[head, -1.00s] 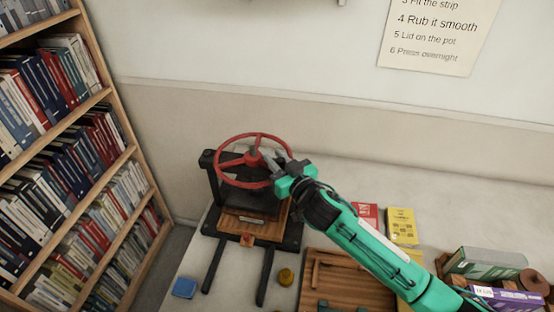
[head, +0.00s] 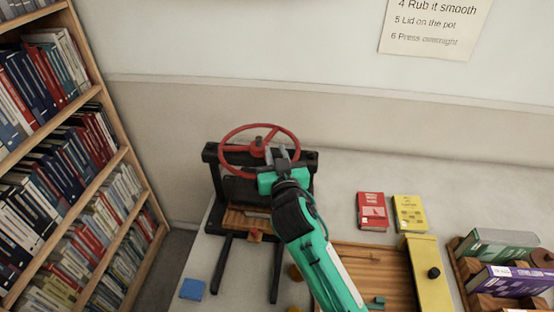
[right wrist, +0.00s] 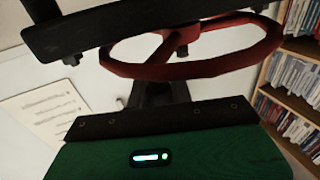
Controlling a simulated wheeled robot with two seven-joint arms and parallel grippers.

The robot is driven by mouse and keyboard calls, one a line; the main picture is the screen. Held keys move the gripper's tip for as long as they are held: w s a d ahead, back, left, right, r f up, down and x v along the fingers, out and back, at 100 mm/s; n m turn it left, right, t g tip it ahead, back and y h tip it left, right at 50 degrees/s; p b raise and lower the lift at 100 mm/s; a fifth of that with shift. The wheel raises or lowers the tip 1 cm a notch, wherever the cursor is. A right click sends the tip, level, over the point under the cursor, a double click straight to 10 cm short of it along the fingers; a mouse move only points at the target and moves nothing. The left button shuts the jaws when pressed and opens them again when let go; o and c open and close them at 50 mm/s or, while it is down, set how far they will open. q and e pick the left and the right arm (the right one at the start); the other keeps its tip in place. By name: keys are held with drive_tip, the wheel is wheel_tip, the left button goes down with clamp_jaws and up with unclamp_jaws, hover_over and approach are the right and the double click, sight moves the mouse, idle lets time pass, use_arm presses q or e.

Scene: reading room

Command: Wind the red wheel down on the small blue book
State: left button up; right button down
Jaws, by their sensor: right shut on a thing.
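The red wheel (head: 231,134) sits level on top of a black press (head: 216,180) at the back left of the table. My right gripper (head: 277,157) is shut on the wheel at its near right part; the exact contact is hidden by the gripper. The right wrist view also shows the wheel (right wrist: 205,68) beyond my gripper's body. A wooden board (head: 240,219) shows in the press below. A small flat blue thing (head: 192,289) lies at the table's front left; I cannot tell whether it is a book. No blue book shows in the press. My left gripper is out of view.
Two black rails (head: 219,264) reach forward from the press. A wooden tray (head: 372,262) with a yellow strip (head: 431,283) lies to the right. A red book (head: 372,211) and a yellow book (head: 410,213) lie behind it. A bookcase (head: 117,173) stands left.

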drive_tip(key=shift+s+a, duration=0.1)
drive_tip(key=shift+a, duration=0.1)
drive_tip(key=shift+a+m+h+b, duration=0.1)
drive_tip(key=shift+m+h+b, duration=0.2)
drive_tip(key=shift+h, duration=0.1)
drive_tip(key=shift+s, duration=0.1)
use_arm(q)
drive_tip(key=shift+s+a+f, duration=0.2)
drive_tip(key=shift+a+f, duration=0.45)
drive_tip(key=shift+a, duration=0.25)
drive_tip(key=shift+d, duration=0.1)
use_arm(e)
drive_tip(key=c, duration=1.3)
unclamp_jaws()
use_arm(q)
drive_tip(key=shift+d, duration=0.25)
use_arm(e)
drive_tip(key=shift+o, duration=0.2)
